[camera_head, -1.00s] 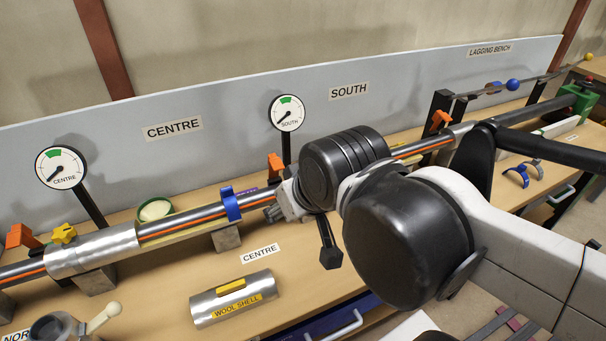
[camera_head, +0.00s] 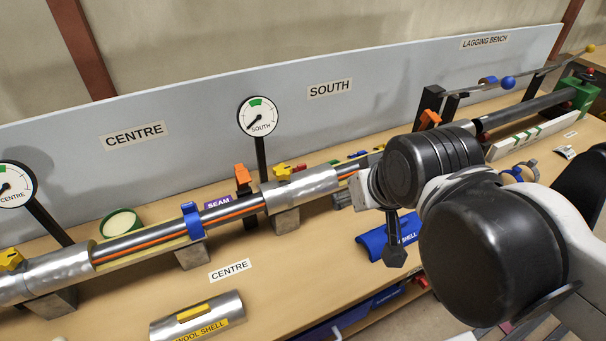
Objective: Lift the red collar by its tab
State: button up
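I cannot make out a red collar with a tab for certain. A small dark reddish patch (camera_head: 484,136) shows on the pipe just right of my arm, too small to identify. The pipe (camera_head: 530,110) runs from lower left to upper right along the bench. My gripper (camera_head: 346,198) is at the pipe, right of a silver shell (camera_head: 300,188) that sits around it. My wrist and arm hide most of the gripper and the pipe there, so I cannot tell whether its fingers are open or hold anything.
A blue clip (camera_head: 192,221) sits on the pipe at left. The south gauge (camera_head: 259,117) stands behind it. A loose wool shell (camera_head: 198,318) and a blue shell (camera_head: 382,242) lie on the bench front. A green stand (camera_head: 580,92) holds the far end. The bench middle is fairly clear.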

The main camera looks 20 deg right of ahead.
jog(key=shift+o, duration=0.4)
jog(key=shift+o, duration=1.2)
